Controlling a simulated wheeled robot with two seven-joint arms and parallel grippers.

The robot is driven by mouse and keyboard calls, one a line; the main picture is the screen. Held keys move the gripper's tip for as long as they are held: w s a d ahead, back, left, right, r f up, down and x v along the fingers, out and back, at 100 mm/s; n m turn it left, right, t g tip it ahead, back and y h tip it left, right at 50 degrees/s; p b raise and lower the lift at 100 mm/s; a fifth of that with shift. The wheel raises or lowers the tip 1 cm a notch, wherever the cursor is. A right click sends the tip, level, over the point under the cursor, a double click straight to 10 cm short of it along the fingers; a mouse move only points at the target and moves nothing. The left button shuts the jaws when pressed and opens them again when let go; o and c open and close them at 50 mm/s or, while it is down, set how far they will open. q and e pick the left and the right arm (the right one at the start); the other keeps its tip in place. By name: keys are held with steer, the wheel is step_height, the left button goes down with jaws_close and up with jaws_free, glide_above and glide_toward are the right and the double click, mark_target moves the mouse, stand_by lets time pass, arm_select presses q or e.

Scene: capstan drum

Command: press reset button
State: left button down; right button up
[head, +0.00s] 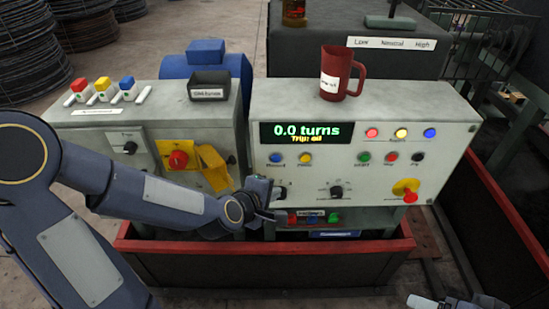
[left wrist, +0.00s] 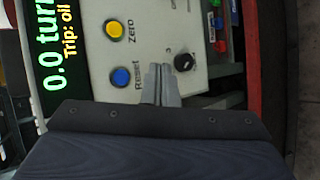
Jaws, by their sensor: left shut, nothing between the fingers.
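The blue reset button (head: 275,157) is on the front of the right console, below the display (head: 307,133). In the left wrist view the blue button (left wrist: 121,77) has the label "Reset" beside it, with the yellow "Zero" button (left wrist: 114,30) near it. The display reads "0.0 turns" and "Trip: oil". My left gripper (head: 279,200) is shut and empty in front of the console, below the blue button in the head view. In the left wrist view its fingertips (left wrist: 160,68) lie between the blue button and a black knob (left wrist: 184,62). Contact with the panel cannot be told.
A red mug (head: 340,74) stands on the console top. A red emergency button (head: 409,196) is at its lower right. The left console carries a red rotary switch (head: 178,159) and yellow flap (head: 214,168). A red-rimmed trough (head: 265,246) lies below. Part of my right arm (head: 455,302) shows lower right.

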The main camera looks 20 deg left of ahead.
mark_target(276, 158)
arm_select(q)
steer(key=shift+w+a+p, duration=0.2)
steer(key=shift+w+a, duration=0.2)
steer(key=shift+w, duration=1)
steer(key=shift+w+a+p, duration=0.15)
steer(key=shift+w+a, duration=0.25)
steer(key=shift+w, duration=1)
steer(key=shift+w+a+p, duration=0.2)
steer(key=shift+w+a, duration=0.2)
steer(key=shift+w, duration=1)
steer(key=shift+w+a, duration=0.1)
steer(key=shift+w, duration=0.3)
steer(key=shift+w+a+b, duration=0.15)
steer(key=shift+w+b, duration=0.15)
steer(key=shift+w, duration=0.1)
steer(key=shift+s, duration=0.1)
steer(key=shift+s+d+b, duration=0.25)
steer(key=shift+s+b, duration=0.15)
steer(key=shift+s, duration=0.3)
